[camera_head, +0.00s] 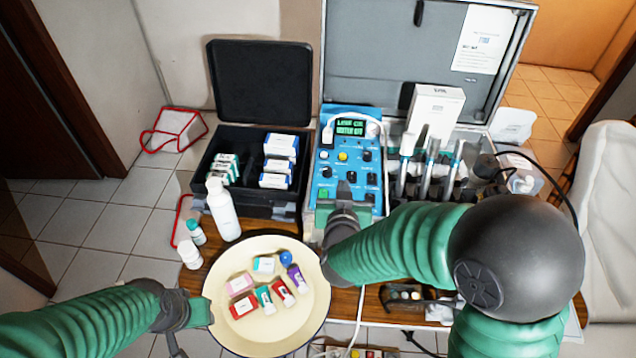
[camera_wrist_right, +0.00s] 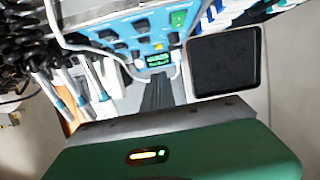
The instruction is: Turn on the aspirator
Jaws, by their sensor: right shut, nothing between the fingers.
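A blue control panel (camera_head: 345,160), with knobs, buttons and a small green-lit display (camera_head: 350,127), stands in the middle of the open case. It also shows in the right wrist view (camera_wrist_right: 125,28), with a green switch (camera_wrist_right: 178,18) near its edge. No control is clearly labelled as the aspirator's. My right gripper (camera_head: 344,190) is shut and empty, over the lower part of the panel. Its closed fingers (camera_wrist_right: 157,92) point towards the panel; I cannot tell whether they touch it. My left gripper (camera_head: 180,335) is at the lower left, away from the panel; its fingers are unclear.
Dental handpieces (camera_head: 430,165) and a white box (camera_head: 434,110) stand right of the panel. A black case (camera_head: 255,198) with small boxes lies left. A cream bowl (camera_head: 222,310) with small packets and a white bottle (camera_head: 223,210) are in front. My right arm covers the front right.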

